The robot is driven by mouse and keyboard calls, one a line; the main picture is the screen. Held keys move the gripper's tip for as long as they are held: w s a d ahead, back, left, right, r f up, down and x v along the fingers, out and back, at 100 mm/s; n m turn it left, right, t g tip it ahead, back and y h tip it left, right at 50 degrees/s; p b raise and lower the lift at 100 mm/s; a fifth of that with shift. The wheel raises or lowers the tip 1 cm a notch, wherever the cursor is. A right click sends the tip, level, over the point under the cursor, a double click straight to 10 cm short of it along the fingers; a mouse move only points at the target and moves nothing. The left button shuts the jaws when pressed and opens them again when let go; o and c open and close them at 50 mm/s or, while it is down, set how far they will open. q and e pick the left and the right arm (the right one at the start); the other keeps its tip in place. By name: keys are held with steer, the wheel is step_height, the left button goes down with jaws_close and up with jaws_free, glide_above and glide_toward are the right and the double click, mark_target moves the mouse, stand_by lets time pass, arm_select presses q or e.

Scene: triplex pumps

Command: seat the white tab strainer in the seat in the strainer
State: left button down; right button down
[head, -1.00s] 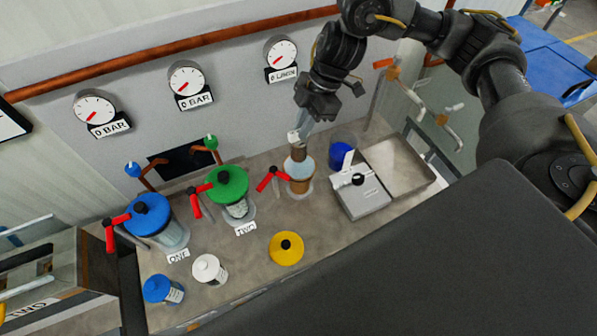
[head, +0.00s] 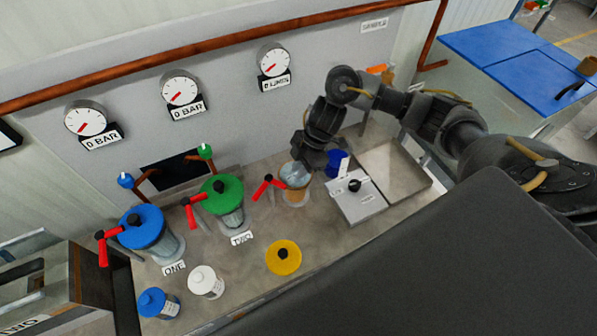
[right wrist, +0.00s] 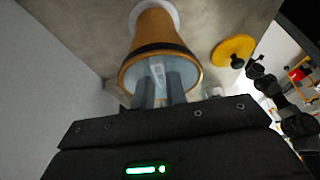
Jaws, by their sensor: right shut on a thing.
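My left gripper is not in view.
A yellow lid (head: 283,258) lies in front of the pot. A red-handled valve (head: 265,186) is close on its left, a blue cup (head: 336,163) and a grey box (head: 359,200) on its right. Green-lidded (head: 222,190) and blue-lidded (head: 143,227) pots stand further left.

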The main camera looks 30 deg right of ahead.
steer(key=shift+f, duration=0.35)
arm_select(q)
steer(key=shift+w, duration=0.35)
arm_select(e)
steer(key=shift+f, duration=0.1)
steer(key=c, duration=1.7)
jaws_free()
steer(key=shift+r, duration=0.3)
steer(key=v, duration=1.1)
steer(key=shift+d+r, duration=0.15)
steer(key=shift+r, duration=0.15)
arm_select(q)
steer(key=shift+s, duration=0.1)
